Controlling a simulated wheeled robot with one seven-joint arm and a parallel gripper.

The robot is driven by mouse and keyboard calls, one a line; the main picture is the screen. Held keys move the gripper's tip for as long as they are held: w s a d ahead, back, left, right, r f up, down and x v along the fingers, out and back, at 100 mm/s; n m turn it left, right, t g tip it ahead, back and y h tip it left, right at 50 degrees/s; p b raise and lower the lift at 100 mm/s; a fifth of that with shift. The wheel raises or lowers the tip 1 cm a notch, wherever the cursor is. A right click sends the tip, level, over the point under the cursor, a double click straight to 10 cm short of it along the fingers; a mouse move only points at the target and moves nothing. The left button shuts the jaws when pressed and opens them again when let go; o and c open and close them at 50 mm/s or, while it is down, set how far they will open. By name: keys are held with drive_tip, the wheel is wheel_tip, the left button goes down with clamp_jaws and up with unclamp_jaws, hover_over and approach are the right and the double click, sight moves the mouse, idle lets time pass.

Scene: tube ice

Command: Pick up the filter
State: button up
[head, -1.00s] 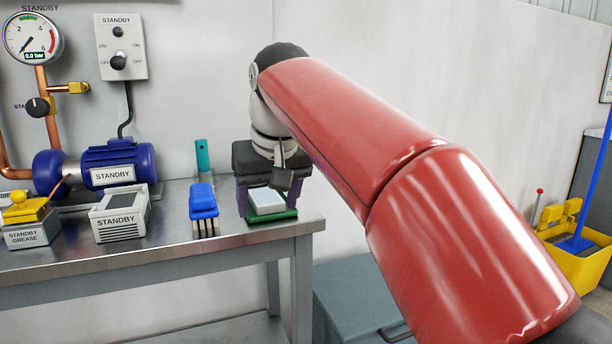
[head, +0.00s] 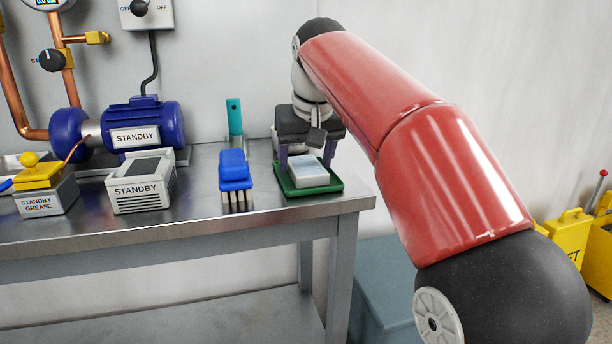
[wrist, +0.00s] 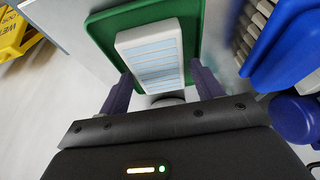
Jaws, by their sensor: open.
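The filter (head: 308,172) is a white rectangular block with a pale blue slatted face. It lies on a green tray (head: 337,187) near the right end of the steel bench. In the wrist view the filter (wrist: 150,55) sits on the green tray (wrist: 105,35). My gripper (head: 306,161) is open at the filter's far end in the head view. In the wrist view its two purple fingers (wrist: 161,72) stand on either side of the filter's near end, with small gaps. Whether the fingertips touch the tray cannot be told.
A blue brush (head: 235,172) stands just left of the tray, with a teal-handled tool (head: 235,118) behind it. A grey STANDBY box (head: 140,185), a grease box (head: 45,195) and a blue motor (head: 140,125) are further left. The bench edge (head: 270,209) is close in front.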

drive_tip(key=shift+f, duration=0.4)
drive_tip(key=shift+c, duration=0.3)
drive_tip(key=c, duration=0.7)
